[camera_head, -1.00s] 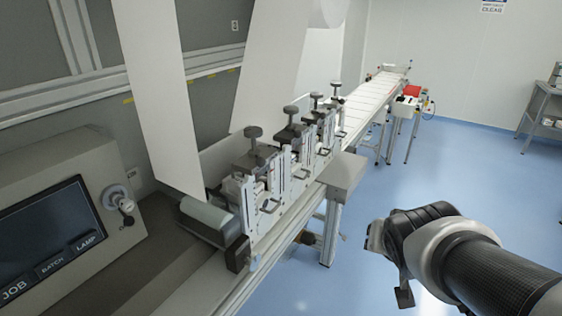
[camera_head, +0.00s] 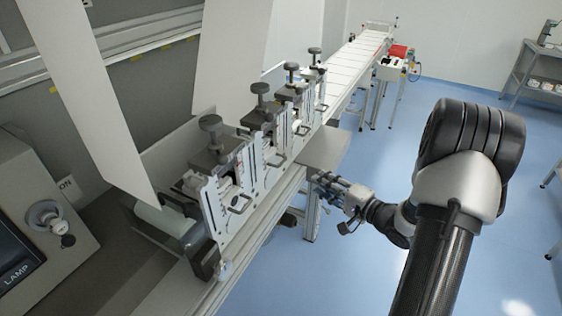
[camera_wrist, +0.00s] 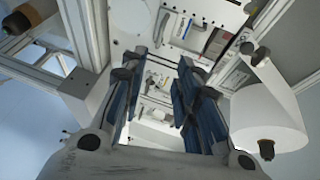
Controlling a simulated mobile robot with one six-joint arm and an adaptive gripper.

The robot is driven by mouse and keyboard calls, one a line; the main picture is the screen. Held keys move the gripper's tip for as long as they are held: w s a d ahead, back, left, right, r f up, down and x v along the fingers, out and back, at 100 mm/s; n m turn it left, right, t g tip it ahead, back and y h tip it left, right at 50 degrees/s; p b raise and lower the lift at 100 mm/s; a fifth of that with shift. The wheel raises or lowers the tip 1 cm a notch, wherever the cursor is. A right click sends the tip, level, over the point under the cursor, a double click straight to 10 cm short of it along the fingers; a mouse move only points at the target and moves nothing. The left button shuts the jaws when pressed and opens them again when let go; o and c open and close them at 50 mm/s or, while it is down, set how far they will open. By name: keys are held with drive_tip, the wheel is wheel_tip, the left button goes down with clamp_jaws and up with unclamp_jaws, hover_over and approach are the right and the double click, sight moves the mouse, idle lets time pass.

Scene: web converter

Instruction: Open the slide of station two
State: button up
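Several slide stations stand in a row on the machine, each with a black knob and a small dark handle. The nearest station (camera_head: 213,208) is at the front. The second station from the front (camera_head: 250,172) has its handle (camera_head: 276,161) facing the aisle. No station number is readable, so I cannot tell from which end they count. My gripper (camera_head: 322,184) is on the aisle side, to the right of the stations and apart from them. In the wrist view its blue-padded fingers (camera_wrist: 160,62) are spread with nothing between them. White machine plates show beyond them.
A grey ledge (camera_head: 325,148) juts from the machine beside my gripper. White web sheets (camera_head: 85,100) hang over the left side. A conveyor (camera_head: 352,62) runs to the back. A white roll (camera_wrist: 265,112) is at right in the wrist view. The blue aisle floor is largely clear.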

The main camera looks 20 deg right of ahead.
drive_tip(key=b+x, duration=0.4)
drive_tip(key=x, duration=1.2)
drive_tip(key=shift+w, duration=0.3)
drive_tip(key=shift+a, duration=0.15)
drive_tip(key=shift+f, duration=0.1)
clamp_jaws()
